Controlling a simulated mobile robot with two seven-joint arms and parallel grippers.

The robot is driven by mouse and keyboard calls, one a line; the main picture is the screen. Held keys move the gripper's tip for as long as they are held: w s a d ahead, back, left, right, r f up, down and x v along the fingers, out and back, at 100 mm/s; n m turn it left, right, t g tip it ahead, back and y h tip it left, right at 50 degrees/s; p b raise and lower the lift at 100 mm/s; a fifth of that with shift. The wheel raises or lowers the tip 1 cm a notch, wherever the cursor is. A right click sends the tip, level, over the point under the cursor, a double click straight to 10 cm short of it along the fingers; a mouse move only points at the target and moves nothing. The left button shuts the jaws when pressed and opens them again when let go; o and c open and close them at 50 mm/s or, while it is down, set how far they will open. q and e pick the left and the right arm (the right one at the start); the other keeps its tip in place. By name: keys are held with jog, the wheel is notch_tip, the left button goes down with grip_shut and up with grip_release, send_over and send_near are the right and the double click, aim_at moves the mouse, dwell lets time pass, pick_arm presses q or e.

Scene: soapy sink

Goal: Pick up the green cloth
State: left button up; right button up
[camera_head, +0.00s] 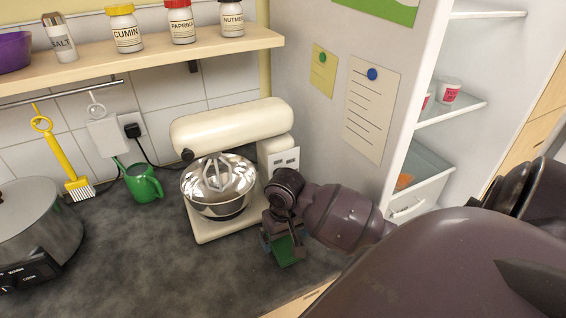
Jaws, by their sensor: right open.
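The green cloth (287,252) lies on the dark countertop, to the right of the mixer's base. It is small in view and partly hidden by my right gripper. My right gripper (282,241) comes in from the right and points down at the cloth, right over it. Its jaws are open, with green showing between and below the fingers. I cannot tell whether the fingers touch the cloth. My left gripper is not in view.
A cream stand mixer (230,124) with a steel bowl (218,203) stands close left of my right gripper. A green jug (143,184) and a steel cooker (38,225) are further left. An open fridge (440,150) is at the right. The front counter is clear.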

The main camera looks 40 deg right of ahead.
aim_at(283, 243)
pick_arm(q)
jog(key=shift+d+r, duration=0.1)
pick_arm(e)
jog(key=shift+f, duration=1.45)
jog(key=c, duration=1.1)
jog(key=shift+w+r, duration=0.1)
jog(key=shift+r, duration=0.05)
